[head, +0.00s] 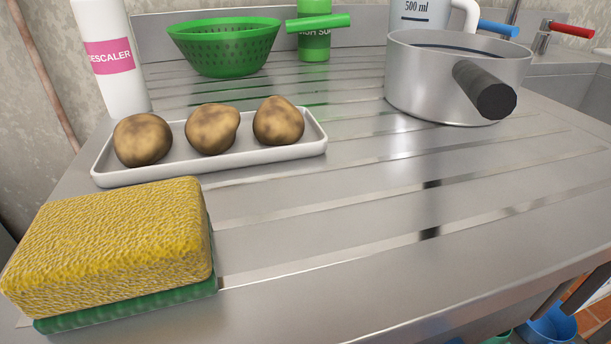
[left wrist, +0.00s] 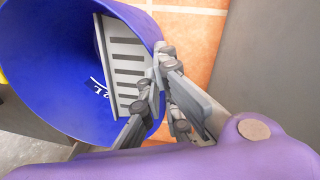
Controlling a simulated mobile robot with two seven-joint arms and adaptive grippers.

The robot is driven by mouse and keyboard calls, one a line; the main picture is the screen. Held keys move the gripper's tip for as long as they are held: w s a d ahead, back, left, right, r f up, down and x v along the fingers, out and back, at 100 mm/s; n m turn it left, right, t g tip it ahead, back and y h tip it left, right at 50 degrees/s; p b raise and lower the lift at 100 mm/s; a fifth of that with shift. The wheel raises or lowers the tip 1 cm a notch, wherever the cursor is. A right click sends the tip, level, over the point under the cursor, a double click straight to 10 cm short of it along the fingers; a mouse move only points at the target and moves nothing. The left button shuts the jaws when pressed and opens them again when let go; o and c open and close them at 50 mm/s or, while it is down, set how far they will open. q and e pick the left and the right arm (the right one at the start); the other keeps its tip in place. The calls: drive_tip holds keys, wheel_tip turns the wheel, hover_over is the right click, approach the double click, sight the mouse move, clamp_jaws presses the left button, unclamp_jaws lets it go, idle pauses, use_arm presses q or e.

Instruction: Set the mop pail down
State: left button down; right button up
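The mop pail (left wrist: 62,82) is deep blue and fills the left of the left wrist view, with a grey slotted wringer (left wrist: 125,75) inside its mouth. My left gripper (left wrist: 158,72) is at the pail's right rim, one finger on the inner side and one on the outer, close together with the rim between them. The pail's base is hidden, so its contact with the floor cannot be told. Neither gripper shows in the head view. My right gripper is in no view.
Orange floor tiles (left wrist: 193,30) lie beside the pail, with a grey surface (left wrist: 265,60) at right. The steel drainboard (head: 330,225) holds a sponge (head: 115,245), a potato tray (head: 215,172), a saucepan (head: 430,85) and a green colander (head: 225,50). A blue container (head: 552,325) stands low at right.

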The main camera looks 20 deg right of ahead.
use_arm(q)
drive_tip(key=f, duration=0.1)
drive_tip(key=w+f+b, duration=0.1)
drive_tip(key=f, duration=0.1)
drive_tip(key=f+b, duration=0.1)
drive_tip(key=shift+w+a+f, duration=0.2)
drive_tip(key=shift+a+f, duration=0.05)
drive_tip(key=shift+f, duration=0.05)
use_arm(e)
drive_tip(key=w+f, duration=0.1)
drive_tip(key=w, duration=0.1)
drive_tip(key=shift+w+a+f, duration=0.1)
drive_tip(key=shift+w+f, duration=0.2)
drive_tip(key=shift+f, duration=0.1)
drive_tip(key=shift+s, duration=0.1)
use_arm(q)
drive_tip(key=shift+f, duration=0.15)
drive_tip(key=c, duration=2.4)
unclamp_jaws()
drive_tip(key=shift+s, duration=0.1)
drive_tip(key=o, duration=0.4)
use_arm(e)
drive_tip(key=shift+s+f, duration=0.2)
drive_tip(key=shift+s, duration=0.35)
